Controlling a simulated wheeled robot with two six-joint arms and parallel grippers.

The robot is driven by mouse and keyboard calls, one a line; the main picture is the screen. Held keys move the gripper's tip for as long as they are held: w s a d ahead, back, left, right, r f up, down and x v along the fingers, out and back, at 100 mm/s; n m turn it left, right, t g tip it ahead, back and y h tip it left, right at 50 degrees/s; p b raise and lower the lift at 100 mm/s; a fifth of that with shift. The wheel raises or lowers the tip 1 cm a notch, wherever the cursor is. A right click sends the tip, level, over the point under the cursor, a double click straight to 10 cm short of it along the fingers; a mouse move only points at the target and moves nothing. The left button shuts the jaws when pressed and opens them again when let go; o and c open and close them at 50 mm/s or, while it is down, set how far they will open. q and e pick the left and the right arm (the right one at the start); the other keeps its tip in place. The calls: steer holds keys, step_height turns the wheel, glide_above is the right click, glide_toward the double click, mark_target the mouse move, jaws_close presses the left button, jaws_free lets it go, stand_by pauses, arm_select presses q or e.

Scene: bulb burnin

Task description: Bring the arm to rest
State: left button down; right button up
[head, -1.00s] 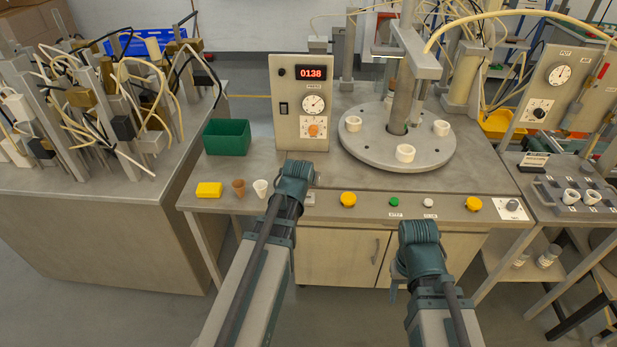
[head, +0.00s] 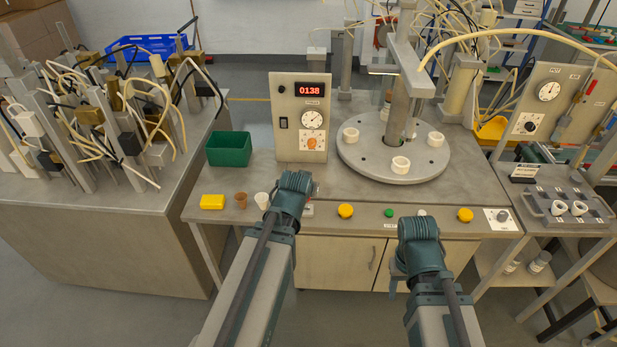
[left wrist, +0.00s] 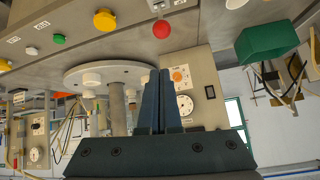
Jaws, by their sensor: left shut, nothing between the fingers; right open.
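My left arm reaches over the front edge of the middle bench (head: 330,180). Its gripper is mostly hidden behind the arm's end in the head view. In the left wrist view the two dark fingers of my left gripper (left wrist: 157,75) lie together with nothing between them. My right arm ends low in front of the bench cabinet. Its gripper (head: 397,272) shows only as a small grey part below the wrist, so the gap between its fingers is hidden. It holds nothing that I can see.
A red button (left wrist: 161,29) shows near my left fingers. Side benches flank it.

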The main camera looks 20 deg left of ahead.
arm_select(q)
steer(key=shift+s+d+r, duration=0.1)
steer(key=shift+s+r, duration=0.05)
steer(key=shift+s, duration=0.1)
steer(key=s+d+f+m+g, duration=0.2)
steer(key=s+d+f+g, duration=0.1)
steer(key=s+d, duration=0.6)
steer(key=s+d+f+m+g+b, duration=0.1)
steer(key=s+d+f+m+g, duration=0.2)
steer(key=s+d+g, duration=0.3)
steer(key=s+d+f, duration=0.1)
steer(key=s+d, duration=0.2)
steer(key=d, duration=0.2)
steer(key=shift+s+d+f+h, duration=0.15)
steer(key=shift+s+f+h, duration=0.15)
stand_by(1.1)
